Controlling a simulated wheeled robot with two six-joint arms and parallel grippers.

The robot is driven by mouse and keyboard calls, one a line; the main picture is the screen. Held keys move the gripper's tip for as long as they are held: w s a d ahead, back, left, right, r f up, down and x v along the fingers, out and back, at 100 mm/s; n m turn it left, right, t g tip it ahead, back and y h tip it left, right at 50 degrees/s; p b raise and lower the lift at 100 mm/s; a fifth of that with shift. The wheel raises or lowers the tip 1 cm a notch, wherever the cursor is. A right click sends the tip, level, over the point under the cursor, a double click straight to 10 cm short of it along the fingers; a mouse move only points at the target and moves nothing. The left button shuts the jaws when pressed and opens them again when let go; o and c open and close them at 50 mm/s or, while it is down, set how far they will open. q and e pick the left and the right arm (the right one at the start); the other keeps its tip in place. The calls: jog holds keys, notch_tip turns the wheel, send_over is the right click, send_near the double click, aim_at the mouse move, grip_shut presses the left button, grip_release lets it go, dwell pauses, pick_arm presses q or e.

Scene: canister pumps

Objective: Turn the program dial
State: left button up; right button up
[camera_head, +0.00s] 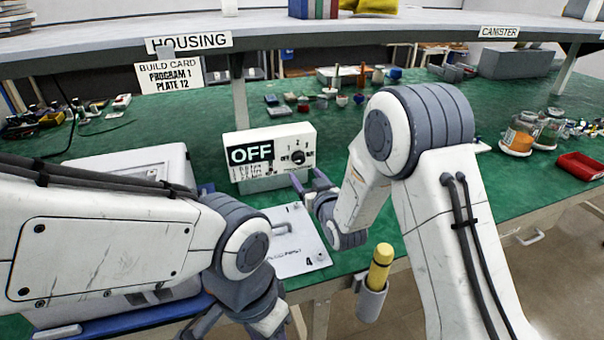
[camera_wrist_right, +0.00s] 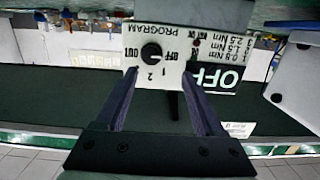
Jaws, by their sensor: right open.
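A white control box (camera_head: 306,135) stands on the green bench. Its black display (camera_head: 251,152) reads OFF, and its round black program dial (camera_head: 298,157) is on the right of its face. In the right wrist view the box appears upside down, with the dial (camera_wrist_right: 151,51) beside marks including OFF, 1 and 2; where it points is unclear. My right gripper (camera_head: 308,182) is open in front of the box, its fingertips (camera_wrist_right: 159,78) just short of the dial on either side, with nothing between them. My left gripper (camera_head: 235,328) is low at the bottom edge, partly cut off.
A card (camera_head: 169,75) reads BUILD CARD, PROGRAM 1, PLATE 12. A light plate (camera_head: 312,252) lies before the box. A yellow-topped tool (camera_head: 380,262) sits in a holder at the bench edge. Jars (camera_head: 521,136) and a red tray (camera_head: 582,166) stand right.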

aim_at(300, 159)
jog(key=shift+t, duration=0.7)
jog(key=x, duration=0.5)
jog(key=d+x, duration=0.1)
jog(key=x, duration=0.2)
jog(key=shift+w+d+f, duration=0.1)
jog(key=shift+w+f, duration=0.1)
jog(key=shift+f, duration=0.1)
jog(key=shift+c, duration=0.2)
grip_shut()
